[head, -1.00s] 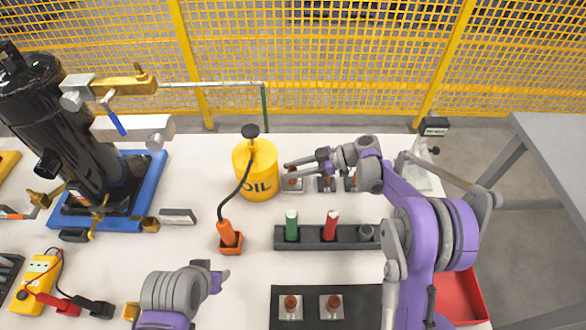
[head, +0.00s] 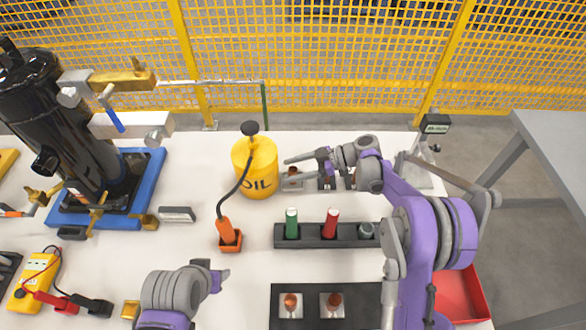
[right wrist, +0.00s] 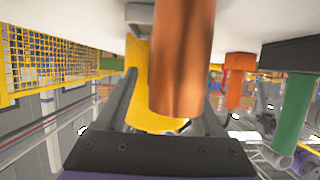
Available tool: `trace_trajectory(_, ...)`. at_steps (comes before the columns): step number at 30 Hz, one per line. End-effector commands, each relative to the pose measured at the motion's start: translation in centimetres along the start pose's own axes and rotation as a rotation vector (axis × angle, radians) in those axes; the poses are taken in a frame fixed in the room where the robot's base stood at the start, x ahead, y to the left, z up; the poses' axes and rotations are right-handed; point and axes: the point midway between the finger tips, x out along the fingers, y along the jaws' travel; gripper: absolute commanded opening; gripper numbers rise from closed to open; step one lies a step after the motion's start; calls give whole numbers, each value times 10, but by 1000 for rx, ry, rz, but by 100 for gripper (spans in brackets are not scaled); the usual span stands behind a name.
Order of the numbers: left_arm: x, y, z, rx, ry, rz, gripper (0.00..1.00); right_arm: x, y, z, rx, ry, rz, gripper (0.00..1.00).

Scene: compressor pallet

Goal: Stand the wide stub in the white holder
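My right gripper (head: 300,170) points left behind the dark rack, its two fingers spread apart beside the yellow oil can. In the right wrist view, which is upside down, a copper stub (right wrist: 182,60) looms close in front of the gripper and covers part of one finger. Its base is out of frame, and I cannot tell if it is between the fingers. A pale block (head: 292,185) lies by the fingertips. Two more copper stubs (head: 290,303) (head: 334,302) stand on pale plates in a black tray. Which holder is the white one is unclear. My left gripper (head: 220,280) shows only partly.
The oil can (head: 256,170) stands just left of the right fingertips. A dark rack (head: 310,243) holds a green (head: 291,224) and a red cylinder (head: 331,224). An orange tool (head: 227,235) stands left of it. A red bin (head: 462,295) is at right.

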Motion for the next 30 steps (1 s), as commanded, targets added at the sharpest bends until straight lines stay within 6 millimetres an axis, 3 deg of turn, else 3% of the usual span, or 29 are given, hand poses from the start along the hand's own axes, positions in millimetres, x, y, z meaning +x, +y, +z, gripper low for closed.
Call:
trace_trajectory(8,-1,0,0,0,0,0,50,-3,0,-6,0,0,0,70)
trace_trajectory(21,-10,0,-5,0,3,0,50,-32,-1,-78,0,0,0,70)
trace_trajectory(30,-11,0,-6,0,4,0,50,-38,-1,-93,0,0,0,70)
